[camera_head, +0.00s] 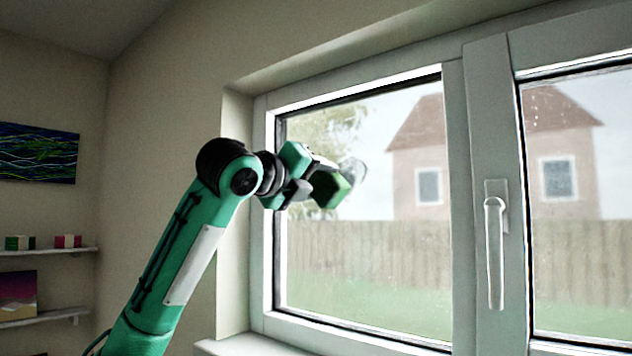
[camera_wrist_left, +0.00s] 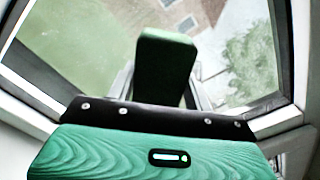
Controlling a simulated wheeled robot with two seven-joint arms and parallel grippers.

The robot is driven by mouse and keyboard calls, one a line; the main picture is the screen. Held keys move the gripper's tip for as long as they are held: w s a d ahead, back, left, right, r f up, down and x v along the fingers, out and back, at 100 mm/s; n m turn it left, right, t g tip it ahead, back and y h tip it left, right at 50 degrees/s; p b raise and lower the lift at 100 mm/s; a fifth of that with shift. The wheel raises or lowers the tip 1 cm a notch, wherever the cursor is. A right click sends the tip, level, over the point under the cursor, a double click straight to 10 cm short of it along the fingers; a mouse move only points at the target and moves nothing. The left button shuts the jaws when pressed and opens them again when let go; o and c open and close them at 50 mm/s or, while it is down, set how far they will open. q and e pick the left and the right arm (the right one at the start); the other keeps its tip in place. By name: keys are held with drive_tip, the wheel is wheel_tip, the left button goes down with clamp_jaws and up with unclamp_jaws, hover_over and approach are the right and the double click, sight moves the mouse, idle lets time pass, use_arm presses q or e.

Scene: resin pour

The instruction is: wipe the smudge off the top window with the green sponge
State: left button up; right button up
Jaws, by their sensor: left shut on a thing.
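The green sponge (camera_head: 331,189) is held at the end of my left arm in the head view, in front of the left window pane (camera_head: 390,250). It also shows in the left wrist view (camera_wrist_left: 165,62), upright between the fingers. My left gripper (camera_head: 316,178) is shut on it. A pale greyish smudge (camera_head: 354,170) shows on the glass just right of the sponge and is partly hidden behind it. I cannot tell whether the sponge touches the glass. My right gripper is not in view.
A white window frame with a handle (camera_head: 495,250) stands right of the pane. The window sill (camera_head: 245,346) runs below. Shelves (camera_head: 45,252) with small blocks and a picture (camera_head: 38,153) are on the left wall. The space before the lower pane is clear.

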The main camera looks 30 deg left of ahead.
use_arm(q)
drive_tip(key=shift+w, duration=0.3)
drive_tip(key=shift+w+p, duration=0.6)
drive_tip(key=shift+w, duration=0.15)
drive_tip(key=shift+d, duration=0.15)
